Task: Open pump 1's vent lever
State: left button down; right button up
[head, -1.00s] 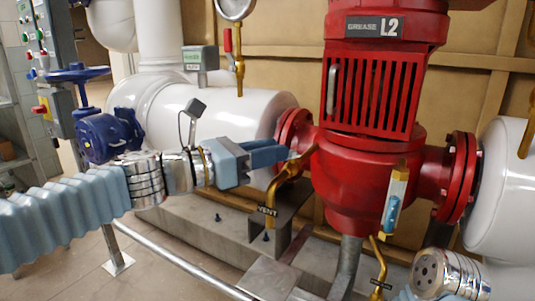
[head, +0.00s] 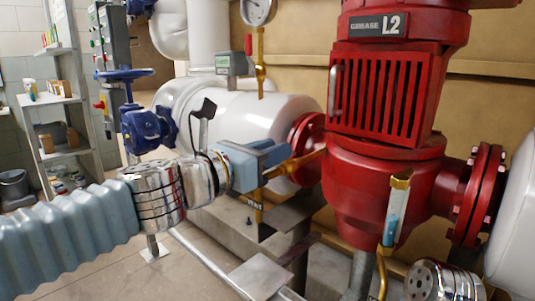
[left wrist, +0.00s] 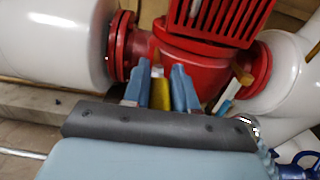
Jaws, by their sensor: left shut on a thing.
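Pump 1's vent lever (head: 303,162) is a brass-coloured pipe-like piece beside the red pump (head: 385,165). A dark VENT tag (head: 253,200) hangs just below it. My left gripper (head: 282,158) comes in from the left and is shut around the brass piece, its blue fingers partly hiding it. In the left wrist view a yellow piece (left wrist: 161,90) shows between the two blue fingers (left wrist: 156,88). How far the lever is turned is hard to tell. My right gripper is not in view; only a chrome part of my arm shows at the lower right.
A brass fitting with a light blue tube (head: 391,215) stands at the pump's front. White pipes (head: 250,110) lie behind my gripper. A blue valve (head: 145,130) and a grey control panel (head: 110,40) are left. A shelf (head: 55,100) stands far left.

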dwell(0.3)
pick_arm(q)
jog(key=c, duration=1)
grip_release()
jog(key=p+v, duration=0.2)
jog(key=v, duration=1.1)
jog(key=shift+s+a, duration=0.25)
jog(key=shift+s, duration=0.05)
